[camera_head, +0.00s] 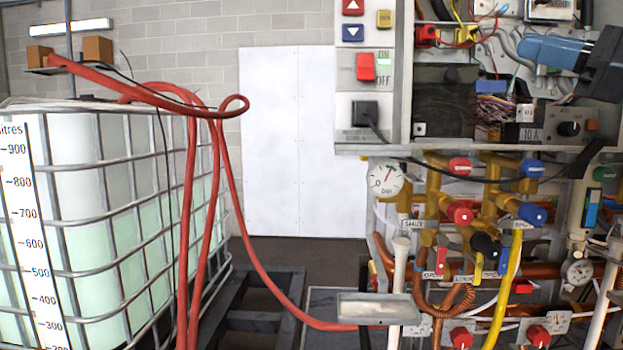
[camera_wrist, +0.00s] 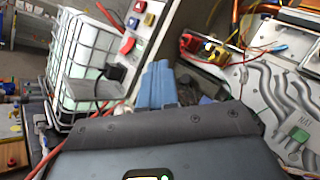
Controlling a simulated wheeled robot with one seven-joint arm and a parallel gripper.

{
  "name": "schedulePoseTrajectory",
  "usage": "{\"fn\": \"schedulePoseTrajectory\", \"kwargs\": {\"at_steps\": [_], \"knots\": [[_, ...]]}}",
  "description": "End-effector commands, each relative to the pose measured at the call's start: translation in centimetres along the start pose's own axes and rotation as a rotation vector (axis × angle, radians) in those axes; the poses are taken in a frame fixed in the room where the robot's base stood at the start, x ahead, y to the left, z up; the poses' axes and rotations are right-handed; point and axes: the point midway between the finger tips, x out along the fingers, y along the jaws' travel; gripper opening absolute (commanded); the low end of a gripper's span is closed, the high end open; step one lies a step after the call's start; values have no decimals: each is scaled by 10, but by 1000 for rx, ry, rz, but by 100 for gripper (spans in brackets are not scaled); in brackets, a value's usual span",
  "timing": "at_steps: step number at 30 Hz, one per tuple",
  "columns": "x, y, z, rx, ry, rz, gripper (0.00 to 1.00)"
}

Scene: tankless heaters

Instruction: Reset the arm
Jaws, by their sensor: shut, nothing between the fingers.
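My gripper (camera_head: 524,47) is at the upper right of the head view, in front of the open electrical panel (camera_head: 445,95). Its blue fingers point left and its dark body reaches the right edge. The fingers are shut together with nothing between them. In the wrist view my gripper (camera_wrist: 157,68) shows as blue fingers beyond the dark wrist housing. The rest of my arm is mostly out of the head view.
The panel carries a red switch (camera_head: 366,67) and a black plug (camera_head: 365,113). Below are a pressure gauge (camera_head: 385,179), brass valves and copper pipes. A caged water tank (camera_head: 110,215) with red hoses (camera_head: 190,200) stands left.

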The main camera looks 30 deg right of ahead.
Motion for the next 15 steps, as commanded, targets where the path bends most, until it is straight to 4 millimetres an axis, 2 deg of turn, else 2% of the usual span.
{"fn": "schedulePoseTrajectory", "kwargs": {"at_steps": [1,3,15], "knots": [[3,17,-6,105,-62,11,0],[6,37,-11,244,-140,25,0],[1,146,-38,1055,-507,87,0]]}}
